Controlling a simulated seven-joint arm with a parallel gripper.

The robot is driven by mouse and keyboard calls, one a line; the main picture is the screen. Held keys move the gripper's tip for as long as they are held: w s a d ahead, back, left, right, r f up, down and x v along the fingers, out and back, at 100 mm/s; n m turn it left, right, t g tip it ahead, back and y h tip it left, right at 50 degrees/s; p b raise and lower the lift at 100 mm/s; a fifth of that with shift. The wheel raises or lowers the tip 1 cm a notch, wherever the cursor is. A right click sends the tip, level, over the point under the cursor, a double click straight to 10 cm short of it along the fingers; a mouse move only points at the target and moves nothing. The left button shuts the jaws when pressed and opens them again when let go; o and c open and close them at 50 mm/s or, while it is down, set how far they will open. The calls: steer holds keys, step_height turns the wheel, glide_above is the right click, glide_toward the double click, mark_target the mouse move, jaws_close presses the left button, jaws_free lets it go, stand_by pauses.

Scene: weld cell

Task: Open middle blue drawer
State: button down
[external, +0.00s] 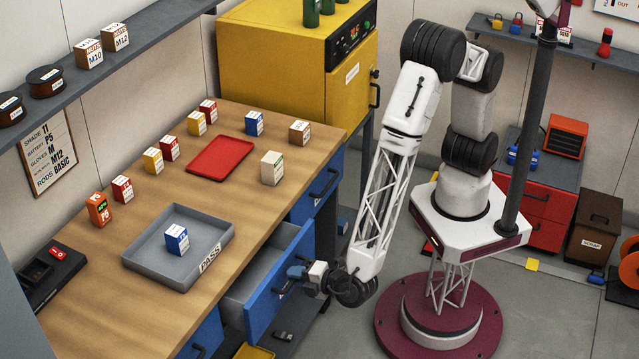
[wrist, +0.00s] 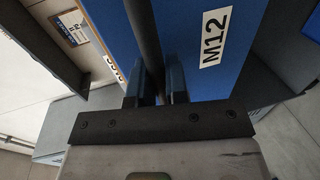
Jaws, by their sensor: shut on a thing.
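The middle blue drawer (external: 268,300) under the workbench stands pulled out, with its grey inside showing. Its blue front (wrist: 195,70) fills much of the wrist view and bears an M12 label (wrist: 214,38). My gripper (external: 299,272) is at the drawer's front on the aisle side. In the wrist view, my two fingers (wrist: 160,85) are on either side of the dark bar handle (wrist: 146,45), shut on it. The handle is mostly hidden by my gripper in the external view.
A blue drawer (external: 318,192) to the right and another (external: 204,340) to the left look shut. The wooden workbench (external: 100,275) holds a grey PASS tray (external: 150,277), a red tray (external: 220,156) and several small boxes. A yellow cabinet (external: 275,70) stands behind. Grey floor (external: 560,310) lies right of my base.

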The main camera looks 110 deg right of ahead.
steer(key=f+v, duration=0.2)
steer(key=v, duration=0.8)
steer(key=f+v, duration=0.2)
steer(key=v, duration=0.8)
steer(key=shift+s+a+f, duration=0.15)
steer(key=shift+s+a, duration=0.45)
steer(key=shift+s, duration=0.05)
steer(key=c, duration=1.1)
jaws_free()
steer(key=shift+c, duration=0.2)
steer(key=v, duration=0.7)
steer(key=shift+s+a, duration=0.2)
steer(key=shift+a, duration=0.05)
